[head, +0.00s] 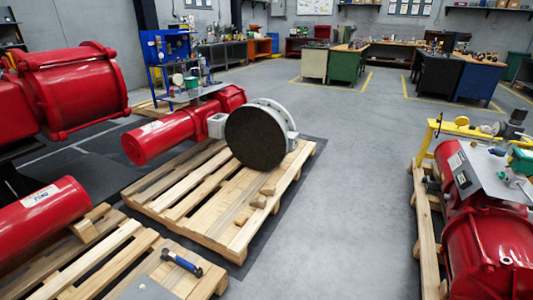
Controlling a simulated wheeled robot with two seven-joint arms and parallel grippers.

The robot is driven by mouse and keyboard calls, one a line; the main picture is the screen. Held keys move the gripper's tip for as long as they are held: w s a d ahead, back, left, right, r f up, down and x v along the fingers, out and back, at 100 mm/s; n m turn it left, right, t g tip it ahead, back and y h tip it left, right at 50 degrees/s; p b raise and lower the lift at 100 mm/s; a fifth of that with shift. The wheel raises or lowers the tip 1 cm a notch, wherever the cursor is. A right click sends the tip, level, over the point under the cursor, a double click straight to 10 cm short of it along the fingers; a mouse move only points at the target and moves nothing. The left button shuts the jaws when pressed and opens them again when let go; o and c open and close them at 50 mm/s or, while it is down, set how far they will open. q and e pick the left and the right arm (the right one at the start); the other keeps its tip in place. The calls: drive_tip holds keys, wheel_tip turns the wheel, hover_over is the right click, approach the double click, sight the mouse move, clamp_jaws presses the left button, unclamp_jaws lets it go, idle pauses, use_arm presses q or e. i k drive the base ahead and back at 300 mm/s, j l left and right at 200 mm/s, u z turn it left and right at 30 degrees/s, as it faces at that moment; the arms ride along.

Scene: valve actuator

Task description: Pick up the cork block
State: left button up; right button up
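Several small tan blocks lie on the wooden pallet (180,196) in the middle of the head view, near its right side. One block (267,190) lies just below the large dark disc, another block (258,201) lies close in front of it, and a third block (241,219) lies nearer to me. Their colour is close to that of the pallet wood, and I cannot tell which of them is cork. Neither of my grippers is in view.
A red valve actuator (165,136) with a large dark disc (256,137) rests on the middle pallet. A blue-and-black tool (182,263) lies on the near-left pallet. Red actuators (75,92) stand left, another (490,250) right. The grey floor (350,180) between is clear.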

sight(241, 221)
drive_tip(key=i, duration=1.85)
